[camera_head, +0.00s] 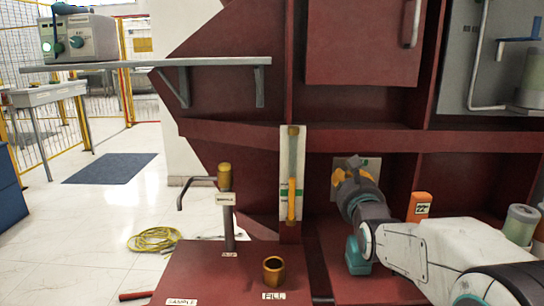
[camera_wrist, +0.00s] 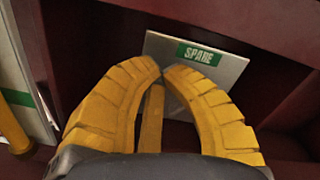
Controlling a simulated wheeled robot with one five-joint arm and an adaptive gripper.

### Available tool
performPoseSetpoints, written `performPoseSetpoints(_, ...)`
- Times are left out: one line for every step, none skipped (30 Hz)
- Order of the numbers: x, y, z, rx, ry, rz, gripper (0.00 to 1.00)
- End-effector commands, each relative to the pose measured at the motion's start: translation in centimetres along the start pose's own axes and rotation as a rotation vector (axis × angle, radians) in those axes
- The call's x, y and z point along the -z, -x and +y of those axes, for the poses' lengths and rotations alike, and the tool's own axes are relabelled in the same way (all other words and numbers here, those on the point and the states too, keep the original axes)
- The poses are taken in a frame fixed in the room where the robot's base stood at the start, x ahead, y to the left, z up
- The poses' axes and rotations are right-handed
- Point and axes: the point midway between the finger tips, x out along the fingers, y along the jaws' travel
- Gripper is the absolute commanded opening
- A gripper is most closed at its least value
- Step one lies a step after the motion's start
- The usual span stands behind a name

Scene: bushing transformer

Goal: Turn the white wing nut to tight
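I cannot make out the white wing nut in either view. My gripper (camera_head: 352,172) is in front of a pale plate (camera_head: 373,165) on the dark red frame. In the wrist view its yellow fingers (camera_wrist: 161,68) curve inward and their tips nearly meet over the lower left of the plate (camera_wrist: 228,68), which has a green "SPARE" label (camera_wrist: 198,56). A narrow yellow piece (camera_wrist: 151,118) shows between the fingers; I cannot tell if it is another finger. The fingers hide what is behind them, so any grip or contact is unclear.
A gauge panel with a yellow tube (camera_head: 292,200) stands left of my gripper. An orange tagged block (camera_head: 419,207) and a pale cylinder (camera_head: 520,222) are to the right. A valve post (camera_head: 228,215) and a brass "FILL" fitting (camera_head: 273,270) rise from the lower red top.

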Motion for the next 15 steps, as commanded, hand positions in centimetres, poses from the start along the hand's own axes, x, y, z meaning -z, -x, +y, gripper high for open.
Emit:
performPoseSetpoints(0.0, 0.0, 0.1, 0.000, 0.000, -0.001, 0.00)
performPoseSetpoints(0.0, 0.0, 0.1, 0.000, 0.000, -0.001, 0.00)
performPoseSetpoints(0.0, 0.0, 0.0, -0.001, 0.000, -0.001, 0.00)
performPoseSetpoints(-0.1, 0.0, 0.1, -0.001, 0.000, -0.001, 0.00)
performPoseSetpoints(-0.1, 0.1, 0.1, -0.001, 0.000, -0.001, 0.00)
performPoseSetpoints(0.0, 0.2, 0.1, -0.001, 0.000, -0.001, 0.00)
performPoseSetpoints(0.0, 0.4, 0.1, -0.001, 0.000, -0.001, 0.00)
performPoseSetpoints(0.0, 0.6, 0.1, -0.001, 0.000, -0.002, 0.00)
performPoseSetpoints(0.0, 1.0, 0.1, 0.000, 0.000, -0.002, 0.00)
performPoseSetpoints(0.0, 1.2, 0.1, -0.001, 0.000, -0.001, 0.00)
performPoseSetpoints(0.0, 1.6, 0.1, 0.000, 0.000, -0.002, 0.00)
performPoseSetpoints(0.0, 2.0, 0.1, 0.000, 0.000, -0.003, 0.00)
performPoseSetpoints(0.0, 2.3, 0.1, 0.000, 0.000, -0.003, 0.00)
performPoseSetpoints(0.1, 2.6, 0.1, 0.000, 0.000, -0.003, 0.00)
performPoseSetpoints(0.1, 3.1, 0.1, 0.000, 0.000, -0.002, 0.00)
